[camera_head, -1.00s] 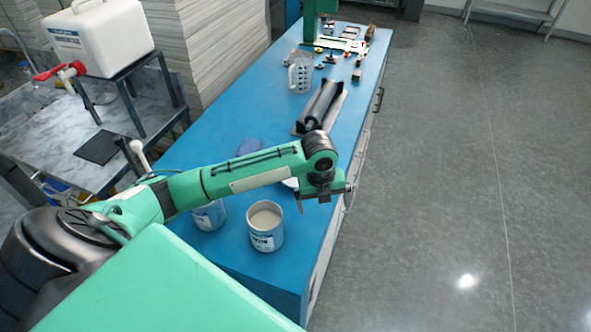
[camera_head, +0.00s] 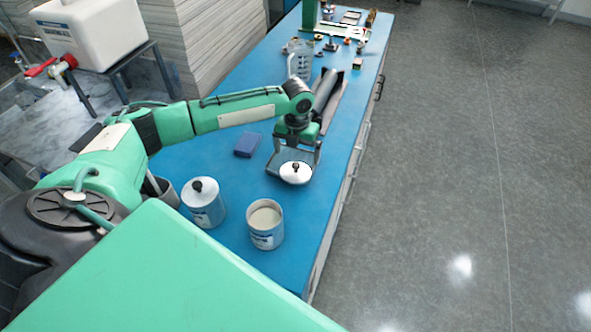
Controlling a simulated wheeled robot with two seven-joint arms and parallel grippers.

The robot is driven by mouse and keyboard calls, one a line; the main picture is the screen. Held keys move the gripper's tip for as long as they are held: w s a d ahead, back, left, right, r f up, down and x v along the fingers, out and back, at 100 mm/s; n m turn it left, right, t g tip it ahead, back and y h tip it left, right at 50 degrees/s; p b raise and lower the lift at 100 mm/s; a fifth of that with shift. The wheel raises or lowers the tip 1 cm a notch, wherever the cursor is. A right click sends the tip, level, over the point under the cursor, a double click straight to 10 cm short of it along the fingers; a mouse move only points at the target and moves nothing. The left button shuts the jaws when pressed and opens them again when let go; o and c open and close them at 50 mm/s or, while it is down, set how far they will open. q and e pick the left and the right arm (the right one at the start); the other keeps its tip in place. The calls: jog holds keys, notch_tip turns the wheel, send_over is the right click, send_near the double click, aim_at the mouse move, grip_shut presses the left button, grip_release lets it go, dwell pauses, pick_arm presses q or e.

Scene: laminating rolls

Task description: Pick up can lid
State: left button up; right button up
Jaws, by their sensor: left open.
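A round white can lid (camera_head: 291,175) with a dark knob lies at the near right end of a dark flat plate on the blue workbench. My left gripper (camera_head: 297,146) is open and empty, just above and behind the lid, fingers pointing down. Whether its fingers touch the lid or plate cannot be told. An open can (camera_head: 265,235) with pale contents stands nearer the front. To its left stands another can (camera_head: 204,212) with its lid and dark knob on top. My right gripper does not show.
A roller in a holder (camera_head: 328,92) and a clear measuring jug (camera_head: 299,65) stand farther back. Small parts lie at the far end. Bare blue workbench (camera_head: 234,172) shows between the cans and plate.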

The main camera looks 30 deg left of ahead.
aim_at(296, 165)
pick_arm(q)
jog(key=shift+f, duration=0.6)
jog(key=shift+s+f+p, duration=0.15)
jog(key=shift+f+p, duration=0.15)
jog(key=shift+p, duration=0.15)
notch_tip(296, 165, down, 3)
jog(key=shift+s+f+p, duration=0.15)
jog(key=shift+f+p, duration=0.05)
jog(key=shift+p, duration=0.65)
jog(key=shift+f, duration=0.55)
jog(key=c, duration=0.7)
